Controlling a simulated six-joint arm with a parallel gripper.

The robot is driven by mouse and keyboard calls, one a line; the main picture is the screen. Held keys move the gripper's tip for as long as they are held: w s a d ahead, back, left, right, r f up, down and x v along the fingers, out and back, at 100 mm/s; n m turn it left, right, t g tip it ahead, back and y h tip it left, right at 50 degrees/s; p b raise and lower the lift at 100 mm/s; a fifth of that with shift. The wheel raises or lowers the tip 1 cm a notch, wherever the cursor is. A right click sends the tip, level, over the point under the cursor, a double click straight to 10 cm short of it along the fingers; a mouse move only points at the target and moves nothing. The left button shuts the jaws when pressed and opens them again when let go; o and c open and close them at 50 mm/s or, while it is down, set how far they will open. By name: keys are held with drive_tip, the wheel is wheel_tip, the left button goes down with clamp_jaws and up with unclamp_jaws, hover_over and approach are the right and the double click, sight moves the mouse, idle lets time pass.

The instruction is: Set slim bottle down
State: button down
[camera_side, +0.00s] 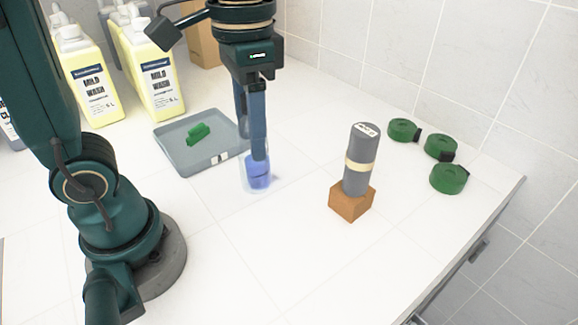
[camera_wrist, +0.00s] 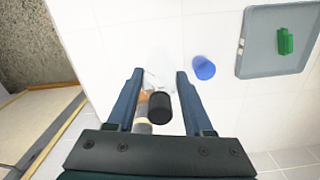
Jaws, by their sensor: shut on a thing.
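My gripper (camera_side: 257,158) points straight down over the white counter. In the wrist view its two fingers (camera_wrist: 159,74) stand either side of a slim clear bottle (camera_wrist: 163,84) with a dark cap (camera_wrist: 160,107), and they are shut on it. In the side view the clear bottle (camera_side: 247,186) hangs upright below the fingers, its base at or just above the counter; I cannot tell if it touches. A small blue object (camera_side: 260,180) shows through or behind it; in the wrist view the blue object (camera_wrist: 204,68) is apart, right of the fingers.
A grey tray (camera_side: 170,140) with a green item (camera_side: 197,133) lies left of my gripper. A grey banded bottle (camera_side: 357,162) stands at a brown block (camera_side: 351,204) to the right. Green rolls (camera_side: 440,146) sit far right. Yellow jugs (camera_side: 152,75) stand at back left. The front counter is clear.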

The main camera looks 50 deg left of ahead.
drive_tip(key=shift+s+d+r, duration=0.15)
drive_tip(key=shift+s+d, duration=0.05)
drive_tip(key=shift+d, duration=0.2)
drive_tip(key=s+d+f, duration=0.3)
drive_tip(key=d+f, duration=0.7)
drive_tip(key=d, duration=0.1)
drive_tip(key=shift+s+f, duration=0.25)
drive_tip(key=shift+f, duration=0.1)
drive_tip(key=shift+f, duration=0.2)
drive_tip(key=shift+c, duration=1.4)
unclamp_jaws()
